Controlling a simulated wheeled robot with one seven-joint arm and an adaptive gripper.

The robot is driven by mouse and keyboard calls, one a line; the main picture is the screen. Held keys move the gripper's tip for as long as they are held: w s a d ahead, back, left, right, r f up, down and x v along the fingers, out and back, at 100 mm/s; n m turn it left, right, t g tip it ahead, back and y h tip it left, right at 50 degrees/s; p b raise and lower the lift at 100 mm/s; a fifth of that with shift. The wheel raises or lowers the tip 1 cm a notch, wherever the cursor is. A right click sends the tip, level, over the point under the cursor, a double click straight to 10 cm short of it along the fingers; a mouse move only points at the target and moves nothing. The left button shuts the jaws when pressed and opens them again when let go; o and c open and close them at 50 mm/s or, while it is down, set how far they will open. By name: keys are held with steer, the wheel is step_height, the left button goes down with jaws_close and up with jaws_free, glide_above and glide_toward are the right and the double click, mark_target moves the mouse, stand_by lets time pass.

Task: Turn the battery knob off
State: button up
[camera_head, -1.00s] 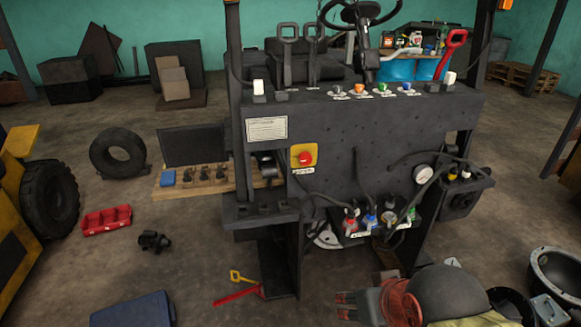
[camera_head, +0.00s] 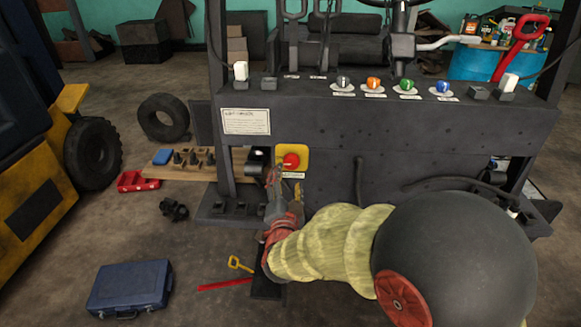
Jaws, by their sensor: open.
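A red round knob (camera_head: 291,161) sits on a yellow square plate (camera_head: 304,153) on the dark front panel, with a small label below it too small to read. Which one is the battery knob cannot be read. My gripper (camera_head: 283,185) is open, just below and slightly left of the red knob, fingers pointing up. It appears to hold nothing; whether it touches the plate cannot be told.
The forklift's dark front panel (camera_head: 420,140) fills the middle. A white notice (camera_head: 246,121) is left of the yellow plate. A red lever (camera_head: 522,38) rises at the upper right. A blue case (camera_head: 131,286) and red tray (camera_head: 137,181) lie on the floor at left.

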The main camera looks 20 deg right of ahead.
mark_target(291, 165)
steer(key=shift+h, duration=0.4)
steer(key=b+x, duration=0.1)
steer(key=x, duration=0.3)
steer(key=b+x, duration=0.1)
steer(key=x, duration=0.2)
steer(key=shift+w+d, duration=0.35)
steer(key=shift+c, duration=0.8)
steer(key=c, duration=1)
